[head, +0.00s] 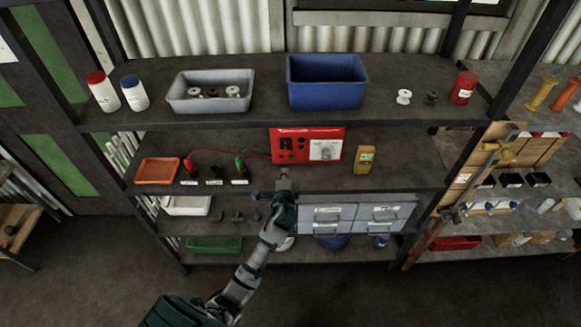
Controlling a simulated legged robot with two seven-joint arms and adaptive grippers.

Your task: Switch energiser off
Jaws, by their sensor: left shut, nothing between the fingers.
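The energiser (312,158) is a red box with a pale label on its front right and dark controls on its front left. It stands on the middle shelf. Red and green leads run from it to the left. I cannot tell the position of its switch. My left gripper (284,173) is shut and empty. In the picture its tip is just below the lower left part of the energiser; I cannot tell whether it touches. My right gripper is not in view.
A yellow handheld device (364,158) stands right of the energiser. An orange tray (158,171) lies left on the middle shelf (410,165). A grey tray (182,103) and a blue bin (327,95) stand on the top shelf. Grey drawers (357,216) are below.

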